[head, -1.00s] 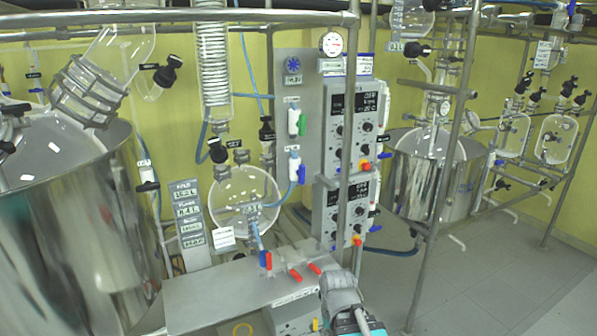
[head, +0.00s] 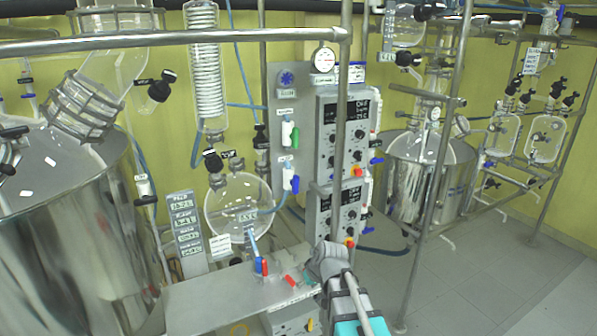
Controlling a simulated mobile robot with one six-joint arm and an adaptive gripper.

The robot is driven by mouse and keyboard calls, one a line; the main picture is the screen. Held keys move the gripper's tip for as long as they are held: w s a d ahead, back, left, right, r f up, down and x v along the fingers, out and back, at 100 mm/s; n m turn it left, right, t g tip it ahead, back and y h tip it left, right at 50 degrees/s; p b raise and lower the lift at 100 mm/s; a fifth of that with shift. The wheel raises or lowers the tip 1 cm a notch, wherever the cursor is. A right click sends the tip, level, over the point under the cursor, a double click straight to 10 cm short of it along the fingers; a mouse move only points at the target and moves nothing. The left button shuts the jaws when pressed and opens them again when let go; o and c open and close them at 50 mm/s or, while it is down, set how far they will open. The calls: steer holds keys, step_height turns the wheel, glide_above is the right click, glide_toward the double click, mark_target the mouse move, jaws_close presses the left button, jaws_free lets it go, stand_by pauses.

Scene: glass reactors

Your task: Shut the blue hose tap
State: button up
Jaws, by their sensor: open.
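A white tap with a blue handle (head: 290,178) sits on the grey upright panel, below a similar tap with a green handle (head: 290,132). A blue hose (head: 268,210) curves from near the blue-handled tap toward the round glass vessel (head: 238,205). Another tap with blue and red parts (head: 261,266) stands at the metal bench, under a pale blue tube. The end of my arm, with my gripper (head: 322,258), is over the right end of the bench, below and right of these taps and apart from the panel. Its fingers are hard to make out; I see nothing held.
A steel post (head: 340,150) rises in front of the control boxes (head: 348,130). A large steel reactor (head: 65,220) fills the left. The metal bench (head: 215,300) lies low in front. Grey floor (head: 480,280) is open at right.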

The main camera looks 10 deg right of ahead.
steer(key=w+d+r+n+t+y+p, duration=0.15)
steer(key=w+r+t+p, duration=0.4)
steer(key=w+r, duration=0.7)
steer(key=t+p, duration=0.3)
steer(key=p, duration=0.4)
glide_toward(297, 181)
steer(key=s, duration=0.2)
steer(key=shift+d+r+m+b, duration=0.25)
steer(key=shift+d+m+b, duration=0.05)
steer(key=shift+d+m, duration=0.15)
steer(key=shift+w+a, duration=0.1)
steer(key=b+x, duration=0.5)
steer(key=x, duration=0.8)
steer(key=shift+w+f, duration=0.1)
steer(key=shift+w, duration=0.25)
